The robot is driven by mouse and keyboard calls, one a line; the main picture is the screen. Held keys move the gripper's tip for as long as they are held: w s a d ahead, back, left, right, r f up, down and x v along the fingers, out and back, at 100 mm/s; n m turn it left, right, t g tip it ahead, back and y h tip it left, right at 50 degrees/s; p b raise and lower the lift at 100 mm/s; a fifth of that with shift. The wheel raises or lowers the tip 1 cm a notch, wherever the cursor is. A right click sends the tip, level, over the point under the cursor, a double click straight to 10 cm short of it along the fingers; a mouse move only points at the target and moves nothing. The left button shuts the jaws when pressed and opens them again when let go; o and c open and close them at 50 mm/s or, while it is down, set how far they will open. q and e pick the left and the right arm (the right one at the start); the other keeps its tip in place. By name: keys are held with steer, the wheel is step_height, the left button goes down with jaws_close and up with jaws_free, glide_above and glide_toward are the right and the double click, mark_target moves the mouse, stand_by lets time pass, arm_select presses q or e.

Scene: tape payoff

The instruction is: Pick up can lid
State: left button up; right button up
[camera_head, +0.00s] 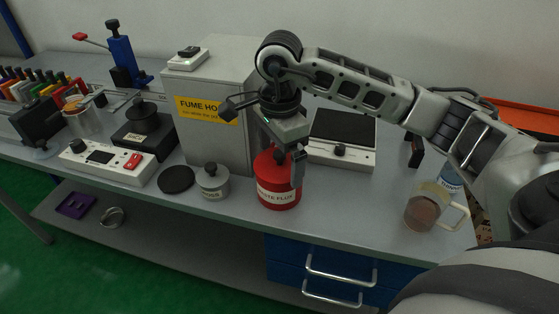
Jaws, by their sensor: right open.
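A red can (278,196) with a white label ending in "FLUX" stands upright near the bench's front edge. Its top is partly hidden by my right gripper (288,165), so I cannot tell whether a lid sits on it. The right gripper is open and points down over the can, with one finger in front of the can's right side; the other finger is hard to make out. A flat black disc (176,179) lies on the bench to the left, beside a small grey pot (213,182) with a knobbed lid. My left gripper is not in view.
A grey fume hood box (208,130) stands behind the pot. A white device with a black plate (342,150) is behind the can. A glass mug (424,211) stands at right. A white control box (107,161) is at left. Bare bench (345,205) lies right of the can.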

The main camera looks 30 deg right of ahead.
steer(key=c, duration=0.7)
